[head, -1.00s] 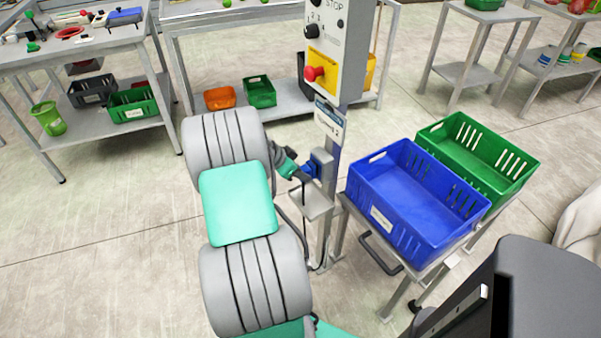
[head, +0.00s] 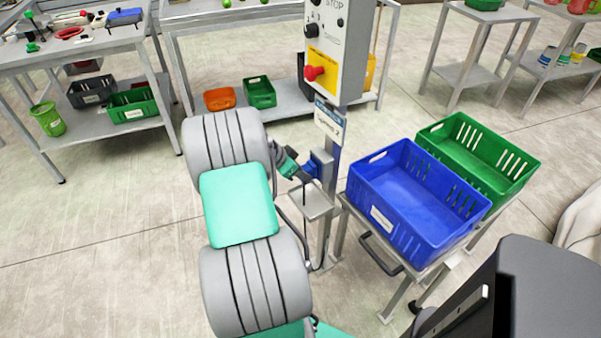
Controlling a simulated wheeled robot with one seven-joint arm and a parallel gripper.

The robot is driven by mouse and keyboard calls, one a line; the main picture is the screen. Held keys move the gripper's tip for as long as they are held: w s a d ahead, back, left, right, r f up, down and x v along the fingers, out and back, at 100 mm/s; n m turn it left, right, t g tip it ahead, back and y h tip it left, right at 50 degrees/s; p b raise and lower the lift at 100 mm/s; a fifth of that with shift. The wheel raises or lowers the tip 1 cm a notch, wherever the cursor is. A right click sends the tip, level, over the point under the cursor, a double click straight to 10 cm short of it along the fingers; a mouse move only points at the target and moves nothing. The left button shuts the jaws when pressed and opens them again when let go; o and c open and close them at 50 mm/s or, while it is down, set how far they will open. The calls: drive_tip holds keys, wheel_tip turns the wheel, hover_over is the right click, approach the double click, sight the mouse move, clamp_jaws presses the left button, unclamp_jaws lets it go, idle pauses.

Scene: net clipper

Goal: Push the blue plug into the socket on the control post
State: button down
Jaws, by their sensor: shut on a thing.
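The control post (head: 333,160) stands at the centre with a grey control box (head: 338,45) on top. A blue socket (head: 322,164) is mounted low on the post, under a small label plate. My gripper (head: 303,175) is beside the socket on its left, shut on the blue plug (head: 309,169). Only a small part of the plug shows. It is at or very near the socket's face. I cannot tell from this view how deep it sits. My own arm hides part of the area to the left.
A small grey shelf (head: 312,202) juts from the post just below the gripper. A blue crate (head: 412,205) and a green crate (head: 478,155) stand on a stand close to the right. Work tables (head: 75,50) are behind. The floor at left is clear.

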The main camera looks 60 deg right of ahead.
drive_tip(key=shift+s+d, duration=0.15)
drive_tip(key=shift+d, duration=0.1)
drive_tip(key=c, duration=1)
unclamp_jaws()
drive_tip(key=shift+o, duration=0.2)
drive_tip(key=v, duration=0.8)
